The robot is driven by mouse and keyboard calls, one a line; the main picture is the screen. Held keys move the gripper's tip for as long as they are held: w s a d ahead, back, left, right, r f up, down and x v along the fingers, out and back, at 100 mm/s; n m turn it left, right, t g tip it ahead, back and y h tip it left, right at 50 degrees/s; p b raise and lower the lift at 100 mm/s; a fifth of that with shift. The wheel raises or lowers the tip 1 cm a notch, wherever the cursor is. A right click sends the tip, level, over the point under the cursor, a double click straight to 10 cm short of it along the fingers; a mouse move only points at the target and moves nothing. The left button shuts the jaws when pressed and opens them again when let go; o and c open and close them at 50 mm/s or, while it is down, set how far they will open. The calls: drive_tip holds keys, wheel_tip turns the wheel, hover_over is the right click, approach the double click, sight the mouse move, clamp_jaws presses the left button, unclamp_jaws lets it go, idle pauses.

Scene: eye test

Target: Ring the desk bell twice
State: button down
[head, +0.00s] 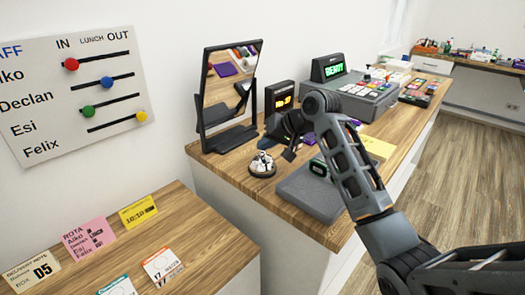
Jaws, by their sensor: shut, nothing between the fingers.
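The desk bell (262,164), a small shiny dome on a dark round base, stands on the wooden counter (222,172) in front of the mirror. My gripper (290,155) is shut and empty. It points down just right of the bell and slightly above the counter, and looks apart from the bell. My arm comes in from the lower right and hides part of the counter behind it.
A black-framed mirror (229,92) stands behind the bell. A grey flat device (308,197) lies right of it. A small display (280,98), a till (355,95) and a yellow pad (377,148) are farther back. Cards such as the pink one (88,236) lie on the lower counter.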

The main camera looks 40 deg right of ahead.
drive_tip(key=shift+r+p, duration=0.85)
wheel_tip(320, 180, up, 5)
drive_tip(key=p, duration=0.4)
idle(2.4)
